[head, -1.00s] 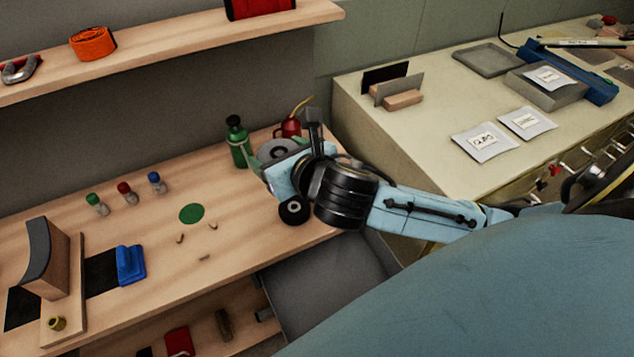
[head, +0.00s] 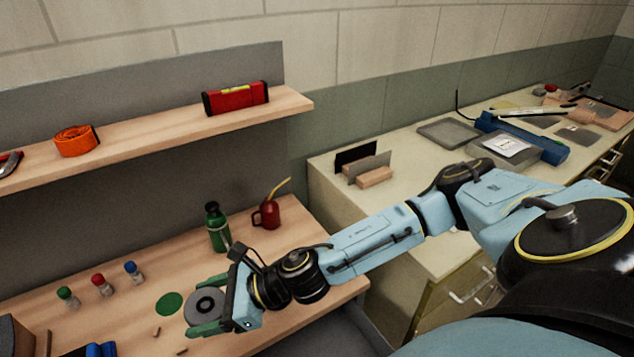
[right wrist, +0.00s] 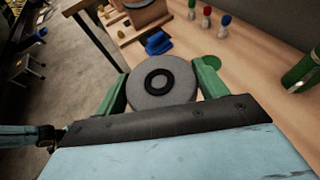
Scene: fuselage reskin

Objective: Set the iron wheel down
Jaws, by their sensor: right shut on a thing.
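The iron wheel (head: 206,306) is a grey disc with a dark ring around its centre hole. My right gripper (head: 207,308) is shut on it, with a green finger on each side of its rim. In the right wrist view the wheel (right wrist: 160,84) sits between the green fingers (right wrist: 160,88), its face towards the camera. The wheel is over the wooden bench (head: 130,318); I cannot tell whether it touches the top. A flat green disc (head: 169,304) lies on the bench just left of the wheel. My left gripper is not in view.
A green bottle (head: 217,230) and a red oil can (head: 267,214) stand behind the gripper. Several small capped bottles (head: 102,285) stand to the left. Small pegs (head: 156,331) lie near the green disc. A shelf (head: 150,125) hangs above the bench.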

